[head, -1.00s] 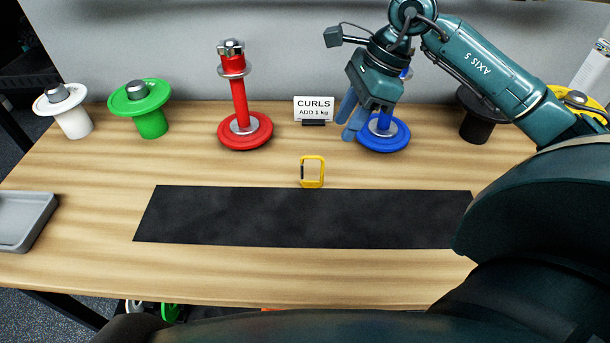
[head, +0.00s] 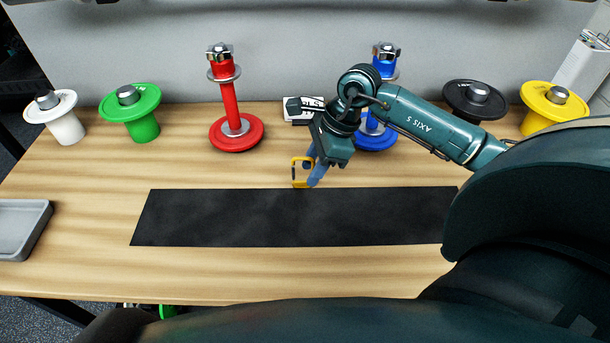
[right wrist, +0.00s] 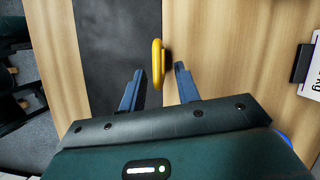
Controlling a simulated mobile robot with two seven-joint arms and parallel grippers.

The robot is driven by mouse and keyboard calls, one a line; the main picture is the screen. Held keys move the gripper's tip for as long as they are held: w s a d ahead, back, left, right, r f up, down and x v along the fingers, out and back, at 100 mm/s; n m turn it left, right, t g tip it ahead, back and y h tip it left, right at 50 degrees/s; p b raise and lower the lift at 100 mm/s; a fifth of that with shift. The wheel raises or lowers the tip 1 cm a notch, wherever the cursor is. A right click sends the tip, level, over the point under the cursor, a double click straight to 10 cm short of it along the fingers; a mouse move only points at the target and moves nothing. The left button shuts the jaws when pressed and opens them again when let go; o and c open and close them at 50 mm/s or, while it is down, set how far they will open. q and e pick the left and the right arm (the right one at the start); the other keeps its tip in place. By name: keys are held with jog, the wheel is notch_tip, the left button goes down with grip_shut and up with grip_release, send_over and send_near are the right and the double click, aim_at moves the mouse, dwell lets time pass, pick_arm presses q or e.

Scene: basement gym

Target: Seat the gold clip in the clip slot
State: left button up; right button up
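The gold clip (head: 298,184), a yellow ring-shaped piece, stands upright at the far edge of the black mat (head: 225,218). My right gripper (head: 313,171) is at the clip and partly covers its right side in the head view. In the right wrist view the clip (right wrist: 157,62) shows between the two blue fingers of my right gripper (right wrist: 157,84), with a gap on both sides. The gripper is open and holds nothing. My left gripper is not in view. I cannot make out the clip slot.
Red (head: 234,134) and blue (head: 374,139) dumbbell stands are behind the clip. White, green (head: 143,128), black and yellow (head: 541,119) pieces stand along the back. A grey tray (head: 40,226) is at left. The mat is clear.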

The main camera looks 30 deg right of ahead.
grip_shut()
dwell(0.5)
notch_tip(320, 180, up, 10)
jog(key=shift+b, duration=0.6)
jog(key=s+a+f+n+g+h, duration=0.1)
jog(key=a+f+n+g+h, duration=0.1)
jog(key=n, duration=0.9)
jog(key=s+a+f+n+g+h, duration=0.2)
jog(key=a+f+n+g, duration=0.1)
jog(key=n, duration=0.8)
jog(key=a+g, duration=0.1)
jog(key=a, duration=0.1)
jog(key=shift+s+a+p, duration=0.15)
jog(key=shift+a+p, duration=0.15)
jog(key=shift+s+f, duration=0.15)
jog(key=shift+f, duration=0.05)
